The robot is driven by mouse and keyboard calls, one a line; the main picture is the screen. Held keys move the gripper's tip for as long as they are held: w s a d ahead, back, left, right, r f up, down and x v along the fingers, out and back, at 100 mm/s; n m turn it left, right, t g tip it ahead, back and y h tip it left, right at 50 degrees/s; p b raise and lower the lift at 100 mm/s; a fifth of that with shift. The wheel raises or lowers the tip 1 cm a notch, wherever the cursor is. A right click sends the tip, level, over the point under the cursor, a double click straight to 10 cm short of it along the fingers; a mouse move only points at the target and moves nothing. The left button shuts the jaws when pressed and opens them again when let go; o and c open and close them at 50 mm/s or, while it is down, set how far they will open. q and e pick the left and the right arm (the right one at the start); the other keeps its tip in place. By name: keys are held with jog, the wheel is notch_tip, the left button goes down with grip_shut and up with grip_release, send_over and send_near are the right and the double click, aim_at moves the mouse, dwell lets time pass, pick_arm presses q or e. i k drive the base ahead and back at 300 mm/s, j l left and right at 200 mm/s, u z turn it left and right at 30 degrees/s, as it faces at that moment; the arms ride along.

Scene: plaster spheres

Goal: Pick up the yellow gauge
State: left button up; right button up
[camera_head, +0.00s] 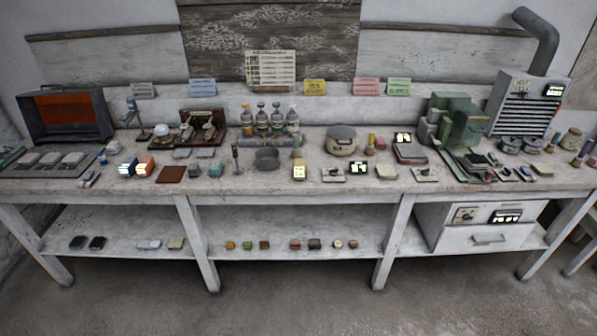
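A small upright yellow device with a pale lit face (299,172) stands near the front edge of the workbench, at the middle; it looks like the yellow gauge. Nothing touches it that I can see. It stands to the right of a round grey bowl (267,159) and to the left of a small flat device (333,175). Neither of my grippers is in view.
The long white workbench (240,184) is crowded. Bottles (277,118) stand behind the gauge, and a round lidded pot (341,140) is behind it to the right. Small blocks lie on the lower shelf (280,231).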

aim_at(300, 170)
jog(key=z, duration=1.25)
jog(key=u, duration=1.2)
jog(key=i+j, duration=0.15)
jog(key=i, duration=0.35)
jog(key=i+j, duration=0.15)
jog(key=i, duration=0.3)
jog(key=i+j, duration=0.15)
jog(key=i, duration=0.35)
jog(key=i+j, duration=0.15)
jog(key=i, duration=0.3)
